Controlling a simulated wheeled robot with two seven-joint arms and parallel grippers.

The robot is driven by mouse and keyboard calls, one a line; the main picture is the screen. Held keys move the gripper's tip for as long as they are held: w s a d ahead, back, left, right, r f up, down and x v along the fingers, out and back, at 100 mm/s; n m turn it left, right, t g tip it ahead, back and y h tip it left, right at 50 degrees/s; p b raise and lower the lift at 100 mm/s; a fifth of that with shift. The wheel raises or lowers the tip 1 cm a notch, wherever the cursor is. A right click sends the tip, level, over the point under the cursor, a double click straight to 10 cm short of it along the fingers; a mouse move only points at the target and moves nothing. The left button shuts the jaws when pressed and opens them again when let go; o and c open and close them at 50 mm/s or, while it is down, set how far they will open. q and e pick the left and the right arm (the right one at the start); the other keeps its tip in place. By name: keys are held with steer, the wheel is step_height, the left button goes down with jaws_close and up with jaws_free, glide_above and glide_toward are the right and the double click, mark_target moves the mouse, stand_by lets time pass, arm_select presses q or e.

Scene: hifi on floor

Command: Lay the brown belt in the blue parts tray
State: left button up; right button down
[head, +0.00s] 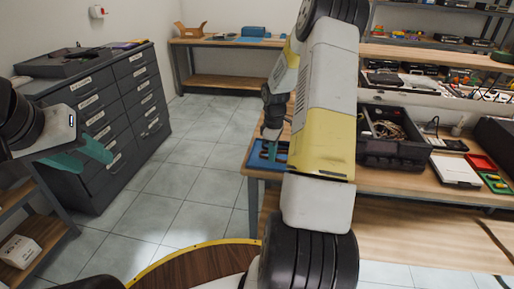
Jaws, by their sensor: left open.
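A blue tray (256,162) lies on the near left corner of the wooden workbench, partly hidden behind my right arm. Small dark shapes show in it, too small to name. My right gripper (271,133) hangs just above the tray. Its fingers are small and partly covered, so I cannot tell whether they hold anything. My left gripper (92,155), with teal fingers, is open and empty at the left, in front of the drawer cabinet. I cannot make out the brown belt for certain. A thin dark strip (494,238) at the right edge may be it.
A black crate (394,152) with coiled cable stands on the workbench (399,178), with a white box (455,170) and red and green trays to its right. A dark drawer cabinet (112,115) stands at left. The tiled floor (200,165) between is clear.

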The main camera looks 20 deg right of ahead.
steer(key=shift+f, duration=1)
steer(key=shift+f, duration=0.2)
steer(key=c, duration=1.9)
jaws_free()
